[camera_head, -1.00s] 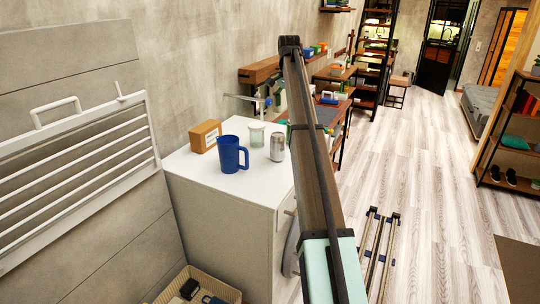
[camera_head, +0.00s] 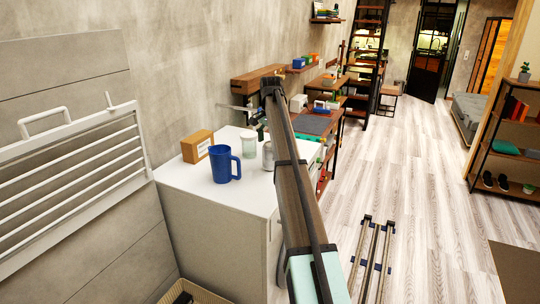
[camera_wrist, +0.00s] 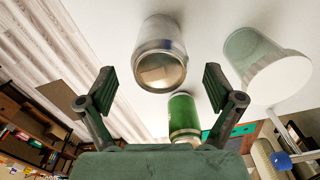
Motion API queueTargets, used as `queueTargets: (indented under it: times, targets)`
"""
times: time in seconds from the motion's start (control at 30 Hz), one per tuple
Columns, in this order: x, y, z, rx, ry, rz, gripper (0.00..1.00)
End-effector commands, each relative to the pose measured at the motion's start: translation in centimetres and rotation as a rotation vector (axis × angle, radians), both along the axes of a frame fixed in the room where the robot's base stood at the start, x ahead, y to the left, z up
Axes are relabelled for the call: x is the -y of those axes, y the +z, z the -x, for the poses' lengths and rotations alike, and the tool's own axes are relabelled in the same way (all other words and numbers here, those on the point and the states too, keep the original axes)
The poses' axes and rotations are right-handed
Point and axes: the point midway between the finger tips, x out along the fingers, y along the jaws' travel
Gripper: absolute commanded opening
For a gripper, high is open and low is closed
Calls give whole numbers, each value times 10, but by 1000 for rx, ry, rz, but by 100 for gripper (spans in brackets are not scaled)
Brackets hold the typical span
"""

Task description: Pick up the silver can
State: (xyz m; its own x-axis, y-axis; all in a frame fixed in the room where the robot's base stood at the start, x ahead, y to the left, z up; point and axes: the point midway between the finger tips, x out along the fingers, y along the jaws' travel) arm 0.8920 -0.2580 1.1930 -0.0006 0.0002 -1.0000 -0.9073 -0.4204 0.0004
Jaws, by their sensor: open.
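The silver can (camera_head: 268,156) stands upright on the white cabinet top (camera_head: 243,195), partly hidden by my arm in the head view. In the wrist view the silver can (camera_wrist: 160,55) is at the upper middle, its round end facing the camera. My gripper (camera_wrist: 160,80) is open, with one finger on each side of the can's near end in that picture. Nothing is clasped. I cannot tell whether a finger touches the can.
A white-lidded jar (camera_wrist: 268,72) is beside the can, and a green can (camera_wrist: 183,118) is close by. A blue mug (camera_head: 222,165) and a brown box (camera_head: 197,146) share the cabinet top. A white rack (camera_head: 75,180) hangs at left.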

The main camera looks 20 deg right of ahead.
Motion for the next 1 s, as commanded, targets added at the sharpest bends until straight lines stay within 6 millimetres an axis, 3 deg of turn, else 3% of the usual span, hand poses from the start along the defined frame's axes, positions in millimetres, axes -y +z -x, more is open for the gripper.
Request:
queueTargets:
  times: [0.27, 0.6, 0.83, 0.87, 0.93, 1.0]
  targets:
    - [-1, -12, 1, 0, 0, 0, 91]
    - [-3, -52, 2, 0, 0, 0, 91]
    - [-3, -56, 1, 1, 0, 0, 91]
    - [-3, -56, 1, 1, 0, 0, 88]
    - [-3, -56, 2, 1, 0, 0, 64]
    - [-3, -56, 2, 1, 0, 0, 49]
